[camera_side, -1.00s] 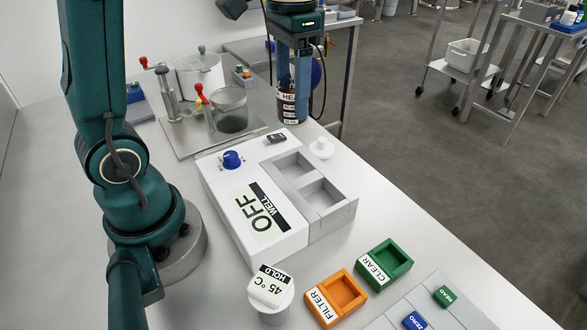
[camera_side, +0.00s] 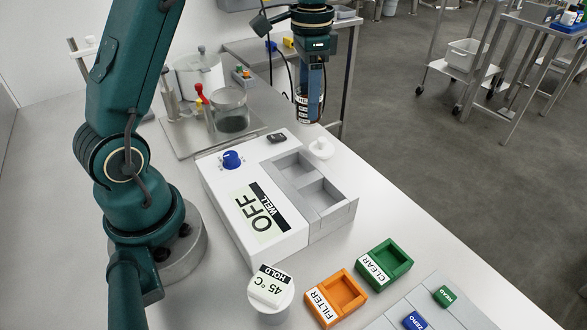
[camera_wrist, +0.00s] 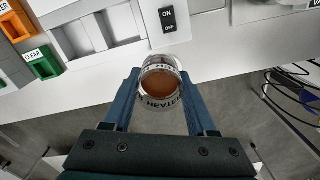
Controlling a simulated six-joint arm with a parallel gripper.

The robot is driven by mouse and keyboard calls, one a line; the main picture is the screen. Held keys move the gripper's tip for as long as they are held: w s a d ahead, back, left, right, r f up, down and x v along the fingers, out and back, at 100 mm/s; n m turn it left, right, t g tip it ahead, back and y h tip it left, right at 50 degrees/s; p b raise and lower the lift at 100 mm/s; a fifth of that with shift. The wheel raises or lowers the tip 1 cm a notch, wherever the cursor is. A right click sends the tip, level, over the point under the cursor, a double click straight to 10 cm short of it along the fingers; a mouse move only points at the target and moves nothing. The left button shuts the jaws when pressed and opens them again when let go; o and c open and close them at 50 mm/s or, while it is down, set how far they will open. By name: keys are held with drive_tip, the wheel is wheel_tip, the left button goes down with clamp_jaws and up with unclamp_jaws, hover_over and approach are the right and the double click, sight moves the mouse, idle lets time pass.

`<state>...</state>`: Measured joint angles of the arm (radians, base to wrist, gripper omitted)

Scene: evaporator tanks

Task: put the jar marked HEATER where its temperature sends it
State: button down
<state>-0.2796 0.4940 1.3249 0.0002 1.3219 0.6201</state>
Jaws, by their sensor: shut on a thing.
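My gripper (camera_side: 313,88) is shut on the glass jar (camera_side: 308,107), holding it upright beyond the far end of the white WELL box (camera_side: 285,237). In the wrist view the jar (camera_wrist: 158,82) sits between the two blue fingers, with brown contents and a HEATER label upside down. The WELL box display reads OFF and it has a blue knob (camera_side: 231,159). A grey block with two empty compartments (camera_side: 350,209) adjoins it. A white round unit (camera_side: 271,307) shows HOLD 45 °C. An orange FILTER tray (camera_side: 338,298) and a green CLEAR tray (camera_side: 385,264) look empty.
A black ON/OFF switch (camera_wrist: 168,20) is on the white housing in the wrist view. A white knobbed lid (camera_side: 321,149) lies near the jar. A glass vessel (camera_side: 231,111) and metal pot (camera_side: 200,75) stand at the back left. ZERO (camera_side: 415,321) and READ (camera_side: 444,296) buttons are front right.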

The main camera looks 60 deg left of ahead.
drive_tip(key=w+d+f, duration=0.1)
drive_tip(key=d+f, duration=0.1)
drive_tip(key=d, duration=0.1)
drive_tip(key=w+d+f, duration=0.1)
drive_tip(key=d+f, duration=0.1)
drive_tip(key=d, duration=0.1)
drive_tip(key=w+d+f, duration=0.2)
drive_tip(key=d, duration=0.1)
drive_tip(key=shift+d, duration=0.1)
drive_tip(key=shift+w+d+f, duration=0.1)
drive_tip(key=shift+d+f, duration=0.2)
drive_tip(key=shift+f, duration=1.7)
drive_tip(key=shift+f, duration=0.15)
drive_tip(key=shift+c, duration=1)
unclamp_jaws()
drive_tip(key=shift+f, duration=0.1)
